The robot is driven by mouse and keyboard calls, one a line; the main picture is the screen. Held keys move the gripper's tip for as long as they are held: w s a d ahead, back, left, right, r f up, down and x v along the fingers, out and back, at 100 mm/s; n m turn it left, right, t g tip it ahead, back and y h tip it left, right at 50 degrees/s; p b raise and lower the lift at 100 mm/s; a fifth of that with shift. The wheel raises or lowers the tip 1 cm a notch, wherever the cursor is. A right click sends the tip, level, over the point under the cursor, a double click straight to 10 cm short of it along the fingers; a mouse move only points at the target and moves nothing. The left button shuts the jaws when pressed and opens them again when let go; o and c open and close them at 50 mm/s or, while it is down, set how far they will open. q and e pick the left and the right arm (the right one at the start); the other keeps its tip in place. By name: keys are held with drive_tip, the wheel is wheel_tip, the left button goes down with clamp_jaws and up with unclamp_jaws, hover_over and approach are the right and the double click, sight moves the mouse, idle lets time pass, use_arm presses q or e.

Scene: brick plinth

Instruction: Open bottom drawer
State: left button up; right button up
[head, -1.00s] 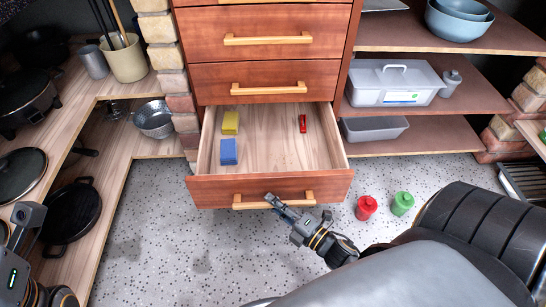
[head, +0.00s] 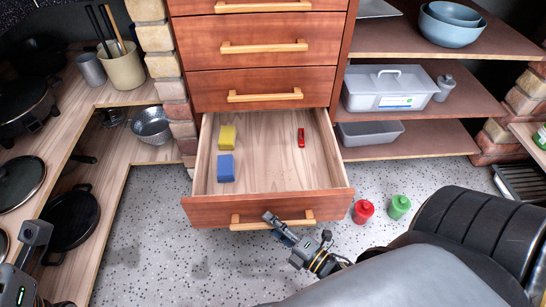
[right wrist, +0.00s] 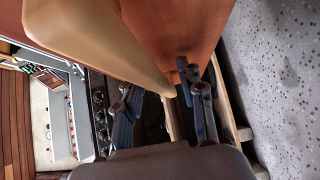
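The bottom drawer (head: 210,212) of the reddish wooden cabinet is pulled well out, and its inside shows. Its pale wooden handle (head: 300,217) runs across the front; it also shows large in the right wrist view (right wrist: 105,40). My right gripper (head: 275,225) is at the middle of this handle.
In the drawer lie a yellow block (head: 227,137), a blue block (head: 226,168) and a small red item (head: 301,137). A red bottle (head: 363,211) and a green bottle (head: 399,206) stand on the speckled floor right of the drawer. Open floor lies in front and left.

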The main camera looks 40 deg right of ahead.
drive_tip(key=v, duration=1.2)
idle(0.5)
